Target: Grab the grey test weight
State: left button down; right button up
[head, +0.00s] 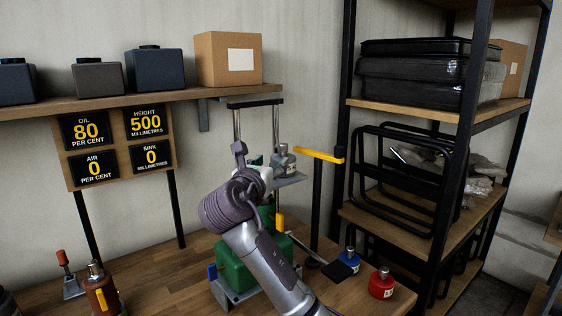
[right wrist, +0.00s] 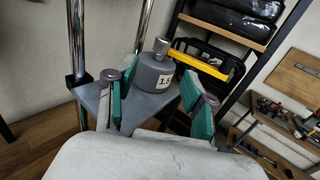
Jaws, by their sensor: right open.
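The grey test weight (right wrist: 153,76), a cylinder with a knob on top and a white label that seems to read 1.5, stands upright on a small grey platform (right wrist: 150,104). In the head view the grey weight (head: 284,163) is just right of my right gripper (head: 264,164). In the right wrist view my right gripper (right wrist: 160,88) is open, its green-padded fingers on either side of the weight. A gap shows on the right; whether the left pad touches it I cannot tell. My left gripper is not in view.
A yellow pointer (head: 318,155) sticks out just beyond the weight. Two chrome posts rise behind the platform. A black shelf rack (head: 420,104) is at the right.

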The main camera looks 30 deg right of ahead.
aim_at(282, 150)
jog(key=x, duration=0.4)
jog(key=shift+w+d+p, duration=0.1)
jog(key=shift+w+p, duration=0.05)
jog(key=shift+p, duration=0.15)
jog(key=shift+w+d+f, duration=0.1)
jog(key=shift+w+d, duration=0.05)
jog(key=shift+w, duration=0.1)
jog(key=shift+w+d+r+p, duration=0.3)
jog(key=shift+w+d+p, duration=0.1)
jog(key=shift+d, duration=0.2)
jog(key=shift+w+d+r+p, duration=0.3)
jog(key=shift+d+r+p, duration=0.1)
jog(key=shift+d, duration=0.2)
jog(key=shift+f+x, duration=0.25)
jog(key=shift+x, duration=0.85)
jog(key=shift+w+d+f, duration=0.1)
jog(key=shift+w+d, duration=0.05)
jog(key=shift+c, duration=1)
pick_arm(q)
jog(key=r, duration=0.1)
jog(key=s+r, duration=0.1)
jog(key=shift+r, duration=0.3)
pick_arm(e)
grip_shut()
